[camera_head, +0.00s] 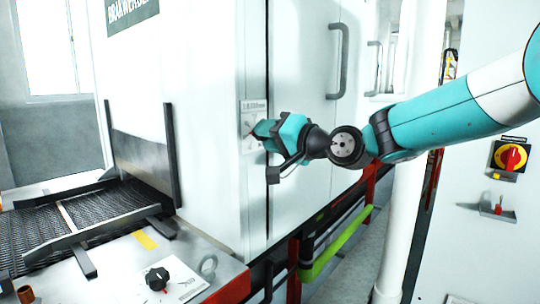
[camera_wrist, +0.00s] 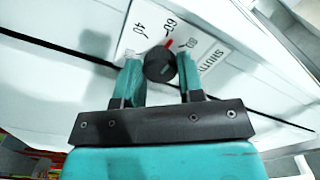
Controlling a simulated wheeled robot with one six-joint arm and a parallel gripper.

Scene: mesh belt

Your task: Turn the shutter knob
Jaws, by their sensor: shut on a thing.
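The shutter knob (camera_wrist: 160,66) is a dark round knob with a red pointer, on a white dial plate (camera_wrist: 205,50) marked with 40, 60 and 80. The red pointer lies between the 60 and 80 marks. My gripper (camera_wrist: 161,75) is shut on the knob, with one teal finger on each side of it. In the head view, my gripper (camera_head: 256,130) reaches the plate (camera_head: 252,112) on the white cabinet's face; the knob is mostly hidden there behind the fingers.
The white cabinet (camera_head: 195,130) has door handles (camera_head: 338,60) to the right of the plate. A mesh belt (camera_head: 30,245) lies at lower left, beside another black knob (camera_head: 157,278). A red-and-yellow switch (camera_head: 511,157) is on the right panel. A white pipe (camera_head: 400,220) stands below my arm.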

